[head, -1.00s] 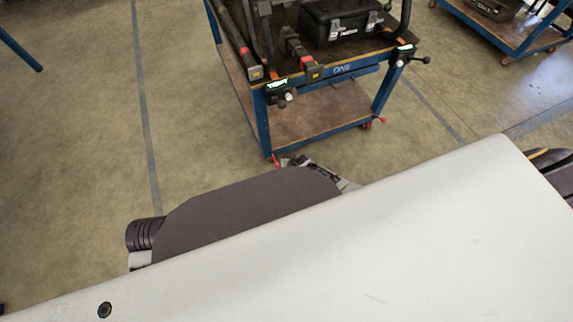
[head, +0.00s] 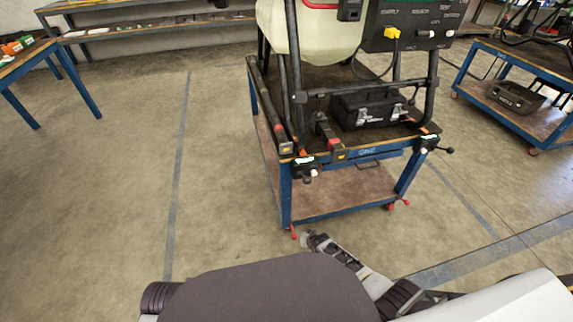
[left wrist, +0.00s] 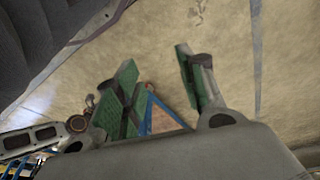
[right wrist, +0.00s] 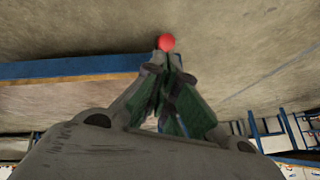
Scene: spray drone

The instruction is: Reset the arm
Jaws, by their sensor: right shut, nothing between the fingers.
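My right arm reaches from the lower right in the head view, and its gripper (head: 308,239) is low by the near leg of the blue cart (head: 366,153). In the right wrist view my right gripper (right wrist: 167,62) is shut and empty. A red ball-shaped knob (right wrist: 166,42) shows just beyond its fingertips; contact cannot be told. My left gripper (left wrist: 153,70) is open and empty in the left wrist view, above bare floor. It is not seen in the head view. The cart carries a dark-framed machine with a pale tank (head: 312,30).
A black case (head: 366,110) is on the cart, among the frame tubes. Red caster levers (head: 293,232) stick out at the cart's feet. Another blue cart (head: 515,75) stands at right and a blue table (head: 25,65) at left. Floor left of the cart is clear.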

